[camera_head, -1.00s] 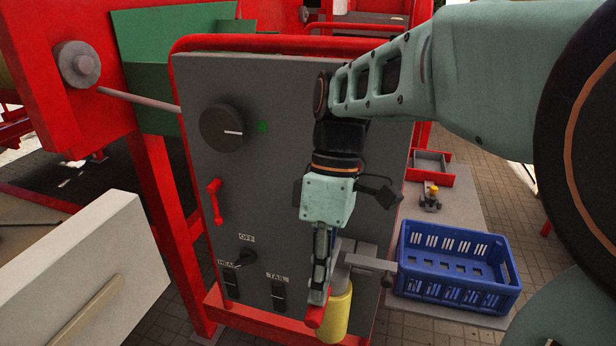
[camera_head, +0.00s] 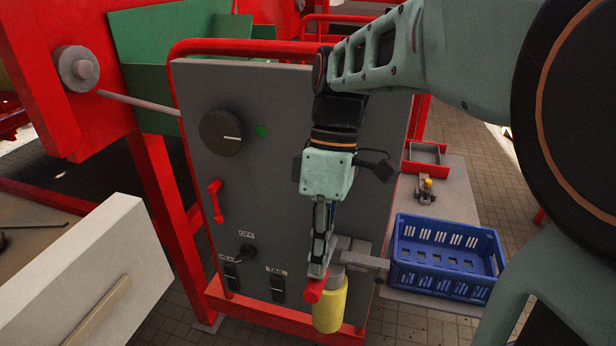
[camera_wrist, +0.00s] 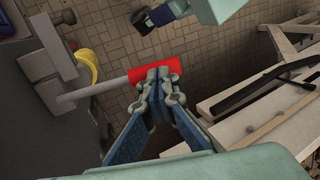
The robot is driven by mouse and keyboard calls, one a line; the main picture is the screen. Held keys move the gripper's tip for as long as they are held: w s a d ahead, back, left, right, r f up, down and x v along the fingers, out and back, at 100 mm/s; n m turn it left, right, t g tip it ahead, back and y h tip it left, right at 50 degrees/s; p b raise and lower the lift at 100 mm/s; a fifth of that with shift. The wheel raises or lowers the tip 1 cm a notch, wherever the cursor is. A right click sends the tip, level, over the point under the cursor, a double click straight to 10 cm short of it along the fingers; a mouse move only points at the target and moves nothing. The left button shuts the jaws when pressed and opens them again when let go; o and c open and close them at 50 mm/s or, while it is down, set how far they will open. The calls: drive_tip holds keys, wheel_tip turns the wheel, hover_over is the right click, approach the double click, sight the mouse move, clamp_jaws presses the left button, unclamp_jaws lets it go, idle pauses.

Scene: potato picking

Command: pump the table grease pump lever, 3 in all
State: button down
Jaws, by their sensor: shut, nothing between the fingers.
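The grease pump has a grey body (camera_head: 349,252) and a yellow cylinder (camera_head: 330,308), fixed low on the right side of the grey control panel (camera_head: 290,170). Its lever ends in a red grip (camera_head: 314,291) that points toward me. My gripper (camera_head: 318,270) points down with its fingers shut and empty, right at the red grip. In the wrist view the shut fingertips (camera_wrist: 160,76) overlap the red grip (camera_wrist: 172,66), and the grey lever rod (camera_wrist: 95,92) runs left to the pump. I cannot tell whether the fingertips press on the grip.
A blue crate (camera_head: 446,283) stands on a grey shelf right of the pump, with a small yellow-topped fitting (camera_head: 426,191) and a red tray (camera_head: 424,168) behind it. The panel carries a black knob (camera_head: 221,133) and a red handle (camera_head: 215,201). A pale board (camera_head: 85,285) stands front left.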

sight(316, 283)
drive_tip(key=shift+s+a+f+b, duration=0.1)
drive_tip(key=shift+s+f+b, duration=0.2)
drive_tip(key=shift+f, duration=0.3)
drive_tip(key=shift+s+a+f+b, duration=0.1)
drive_tip(key=shift+s+f+b, duration=0.05)
drive_tip(key=shift+f+b, duration=0.4)
drive_tip(key=shift+f, duration=0.1)
drive_tip(key=shift+s+f+b, duration=0.15)
drive_tip(key=shift+f+b, duration=0.2)
drive_tip(key=shift+f, duration=0.3)
